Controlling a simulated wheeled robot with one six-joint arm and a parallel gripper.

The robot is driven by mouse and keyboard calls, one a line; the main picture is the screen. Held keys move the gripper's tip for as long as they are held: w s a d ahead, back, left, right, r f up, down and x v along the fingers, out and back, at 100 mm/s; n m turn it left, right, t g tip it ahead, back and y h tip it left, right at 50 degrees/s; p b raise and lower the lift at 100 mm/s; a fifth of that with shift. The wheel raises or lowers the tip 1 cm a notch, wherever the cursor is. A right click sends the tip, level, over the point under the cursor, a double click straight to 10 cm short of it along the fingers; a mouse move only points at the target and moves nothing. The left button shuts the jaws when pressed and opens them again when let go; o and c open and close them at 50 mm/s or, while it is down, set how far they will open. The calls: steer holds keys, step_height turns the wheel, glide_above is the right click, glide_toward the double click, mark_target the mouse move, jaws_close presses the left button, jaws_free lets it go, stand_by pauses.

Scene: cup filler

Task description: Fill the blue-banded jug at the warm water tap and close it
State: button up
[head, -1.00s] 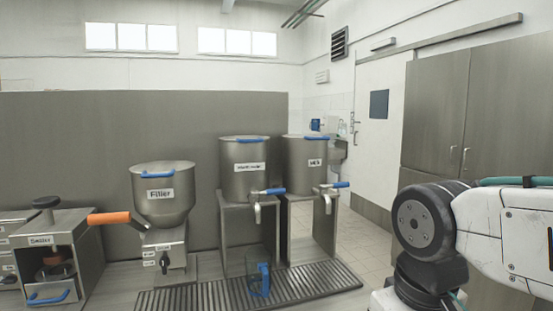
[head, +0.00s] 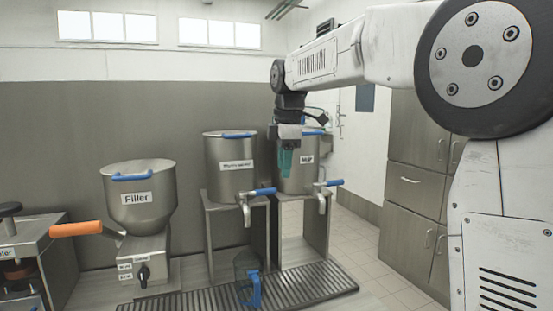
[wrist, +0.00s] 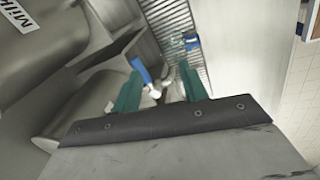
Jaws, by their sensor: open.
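The label on that tank (head: 232,180) is blurred and seems to read warm water. I cannot make out the jug's band or fill level. My gripper (head: 285,164) hangs in front of the milk tank (head: 300,178), fingers pointing down. In the wrist view its green fingers (wrist: 163,88) are apart and empty, with a blue tap lever (wrist: 141,70) beyond them.
The milk tap's blue lever (head: 332,183) sits to the right. The filler hopper (head: 140,192) with an orange handle (head: 77,229) stands at left. The ribbed drip tray (head: 310,285) runs along the front. Open tiled floor (head: 350,240) lies right of the tank stands.

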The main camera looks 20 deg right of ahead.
mark_target(259, 193)
steer(key=shift+w+d+f+n, duration=0.1)
steer(key=shift+w+f+n, duration=0.5)
steer(key=shift+w+f, duration=1.25)
steer(key=shift+w+f+n, duration=0.6)
steer(key=shift+w+f, duration=1.05)
steer(key=shift+f, duration=0.35)
jaws_close()
